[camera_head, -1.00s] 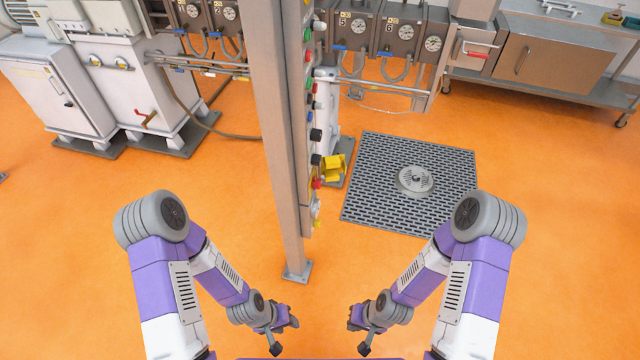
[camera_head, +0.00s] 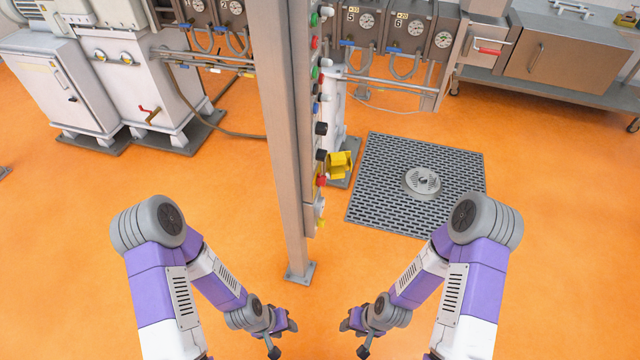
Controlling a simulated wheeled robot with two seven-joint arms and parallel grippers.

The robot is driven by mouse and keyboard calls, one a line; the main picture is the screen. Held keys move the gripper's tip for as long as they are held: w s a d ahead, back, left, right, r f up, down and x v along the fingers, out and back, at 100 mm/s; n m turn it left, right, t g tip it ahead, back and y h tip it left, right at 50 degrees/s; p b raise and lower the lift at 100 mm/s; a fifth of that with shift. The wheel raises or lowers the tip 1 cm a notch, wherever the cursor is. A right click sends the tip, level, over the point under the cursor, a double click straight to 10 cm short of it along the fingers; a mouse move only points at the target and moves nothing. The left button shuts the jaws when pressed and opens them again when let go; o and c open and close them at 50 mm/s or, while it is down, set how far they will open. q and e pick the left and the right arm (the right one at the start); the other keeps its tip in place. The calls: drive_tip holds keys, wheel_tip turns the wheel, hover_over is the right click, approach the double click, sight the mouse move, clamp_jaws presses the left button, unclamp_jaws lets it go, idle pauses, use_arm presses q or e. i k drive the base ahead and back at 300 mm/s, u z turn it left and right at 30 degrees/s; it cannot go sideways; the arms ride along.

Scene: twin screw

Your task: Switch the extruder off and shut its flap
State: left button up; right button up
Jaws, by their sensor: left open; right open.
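The extruder (camera_head: 405,30) runs along the back, with numbered barrel zones, gauges and hoses. A control panel (camera_head: 313,130) with coloured buttons and knobs is on a grey post in the middle, seen nearly edge-on. My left gripper (camera_head: 284,326) and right gripper (camera_head: 350,326) are low in front, open and empty, apart from everything.
The grey post (camera_head: 285,150) stands on the floor between me and the extruder. A drain grate (camera_head: 385,205) lies right of it. White cabinets (camera_head: 130,75) stand at the back left, a steel bench (camera_head: 560,88) at the back right. The orange floor in front is clear.

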sight(321, 181)
drive_tip(key=u, duration=0.6)
drive_tip(key=i, duration=1.1)
drive_tip(key=z, duration=0.65)
